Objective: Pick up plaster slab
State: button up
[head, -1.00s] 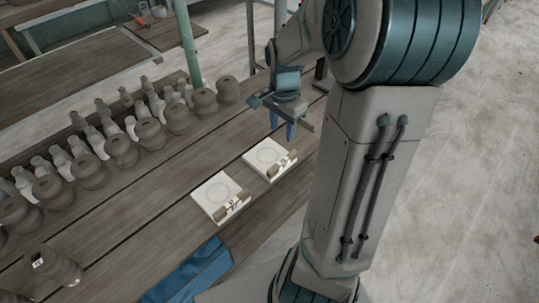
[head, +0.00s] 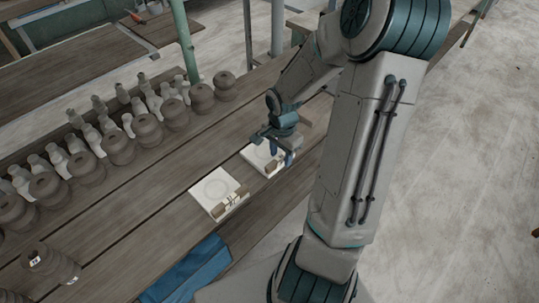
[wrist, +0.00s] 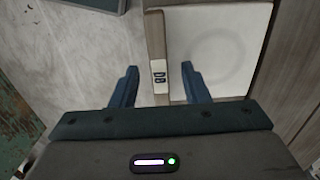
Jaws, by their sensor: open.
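Two white square plaster slabs lie on the wooden table in the head view, each with a faint round ring and a brown strip along one edge. The nearer slab (head: 210,200) is fully in sight. The farther slab (head: 253,153) is partly hidden by my gripper (head: 279,156), which hangs over it. In the wrist view, one slab (wrist: 222,50) lies ahead of my gripper (wrist: 159,82). Its brown strip (wrist: 155,35), bearing a small dark tag, lies between my two blue fingers in the picture. The fingers are apart and hold nothing.
Rows of brown pots (head: 147,131) and pale bottles (head: 107,124) stand along the table's far left side. A tagged brown pot (head: 50,265) stands at lower left. A blue item (head: 190,270) lies at the front edge. The table between pots and slabs is clear.

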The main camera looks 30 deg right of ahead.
jog(key=shift+c, duration=0.3)
grip_shut()
